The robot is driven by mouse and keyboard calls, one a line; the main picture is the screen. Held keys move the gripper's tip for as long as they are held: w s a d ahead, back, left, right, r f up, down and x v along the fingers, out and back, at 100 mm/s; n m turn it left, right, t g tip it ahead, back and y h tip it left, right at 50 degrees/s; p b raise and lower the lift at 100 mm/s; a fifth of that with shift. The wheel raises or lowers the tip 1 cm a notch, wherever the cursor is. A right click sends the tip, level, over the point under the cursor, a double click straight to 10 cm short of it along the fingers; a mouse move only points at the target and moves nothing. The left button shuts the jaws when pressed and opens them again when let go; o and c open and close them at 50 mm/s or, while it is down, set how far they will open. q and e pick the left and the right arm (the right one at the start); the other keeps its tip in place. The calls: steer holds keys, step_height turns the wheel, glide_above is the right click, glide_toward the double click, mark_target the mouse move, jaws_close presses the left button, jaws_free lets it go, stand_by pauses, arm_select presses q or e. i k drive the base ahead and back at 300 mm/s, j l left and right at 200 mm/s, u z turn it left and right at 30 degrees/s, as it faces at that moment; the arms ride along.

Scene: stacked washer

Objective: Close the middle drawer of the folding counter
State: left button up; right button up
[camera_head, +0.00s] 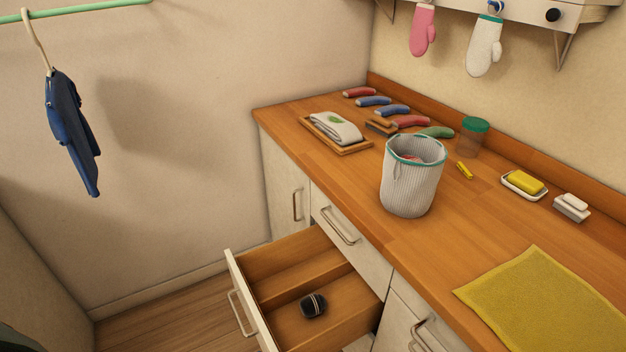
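The middle drawer (248,305) of the folding counter (430,255) is pulled well out, to the left of the counter front. Its white front panel carries a metal handle (240,313). Inside the wooden drawer is a divider, and a small dark rounded item with light stripes (313,305) lies on its floor. Above it, a top drawer (345,235) with a metal handle is shut. Neither of my grippers shows in the head view.
A striped fabric basket (411,178), a folded towel on a tray (335,128), a jar (472,137), soap (525,182) and a yellow mat (545,300) sit on the countertop. A blue garment (72,130) hangs at left. The floor (165,315) left of the drawer looks clear.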

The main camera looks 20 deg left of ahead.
mark_target(270, 280)
steer(key=k+l+u, duration=0.15)
steer(key=k+u, duration=0.15)
steer(key=u, duration=0.2)
steer(key=k+u, duration=0.35)
steer(key=u, duration=0.15)
steer(key=j+z, duration=0.6)
steer(key=z, duration=0.25)
steer(key=i+l+z, duration=0.3)
steer(key=k+j, duration=0.05)
steer(key=j, duration=0.05)
